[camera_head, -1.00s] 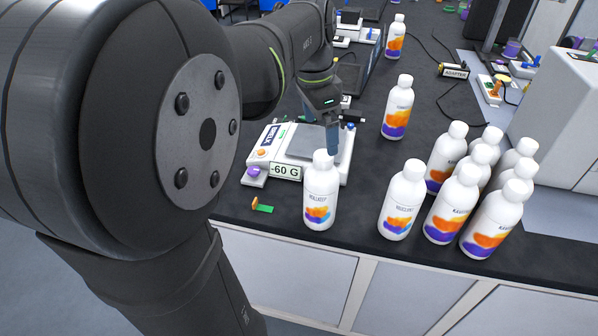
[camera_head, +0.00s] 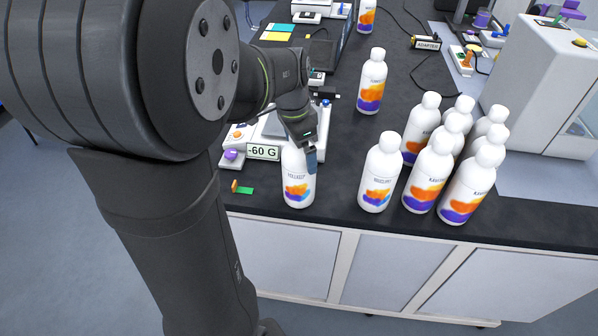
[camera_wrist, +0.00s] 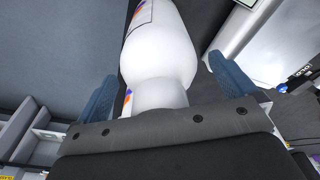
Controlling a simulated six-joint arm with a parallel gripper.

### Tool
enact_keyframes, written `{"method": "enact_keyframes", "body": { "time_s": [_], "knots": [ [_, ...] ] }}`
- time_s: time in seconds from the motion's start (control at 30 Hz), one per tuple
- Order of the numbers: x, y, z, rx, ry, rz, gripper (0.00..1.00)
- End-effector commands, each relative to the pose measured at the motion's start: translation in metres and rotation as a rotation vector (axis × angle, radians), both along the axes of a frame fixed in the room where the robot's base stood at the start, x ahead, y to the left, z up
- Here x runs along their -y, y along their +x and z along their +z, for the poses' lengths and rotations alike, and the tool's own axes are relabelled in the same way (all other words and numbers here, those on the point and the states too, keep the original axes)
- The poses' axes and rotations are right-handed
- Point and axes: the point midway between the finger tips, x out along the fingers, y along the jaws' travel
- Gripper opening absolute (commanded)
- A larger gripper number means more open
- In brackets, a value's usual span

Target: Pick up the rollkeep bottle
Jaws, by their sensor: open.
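The rollkeep bottle (camera_head: 298,178) is white with an orange and purple label and stands upright near the bench's front edge, just in front of the scale. My gripper (camera_head: 308,150) is at its upper part in the head view and hides its cap. In the wrist view the bottle (camera_wrist: 160,50) lies between the two blue fingers of my gripper (camera_wrist: 164,95). The fingers are open, with a visible gap on the right side. The left finger is closer to the bottle, and whether it touches I cannot tell.
A second labelled bottle (camera_head: 380,175) stands to the right, with a cluster of several similar bottles (camera_head: 430,175) beyond it. Another bottle (camera_head: 372,82) stands farther back. The scale (camera_head: 264,152) reads -60 G. A small green-and-orange item (camera_head: 243,189) lies at the left front.

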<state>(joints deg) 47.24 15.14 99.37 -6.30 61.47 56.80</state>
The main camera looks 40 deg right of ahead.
Motion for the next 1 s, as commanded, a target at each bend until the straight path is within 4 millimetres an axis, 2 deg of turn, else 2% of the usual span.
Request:
{"method": "enact_keyframes", "body": {
  "time_s": [0.17, 0.63, 1.0],
  "knots": [
    [0.0, 0.0, 0.0001, 0.0, 0.0, 0.0, 0.98],
    [0.0, 0.0001, 0.0004, 0.0, 0.0, 0.0, 0.06],
    [0.0006, 0.0006, 0.0042, 0.003, -0.003, 0.0, 0.03]
  ]
}}
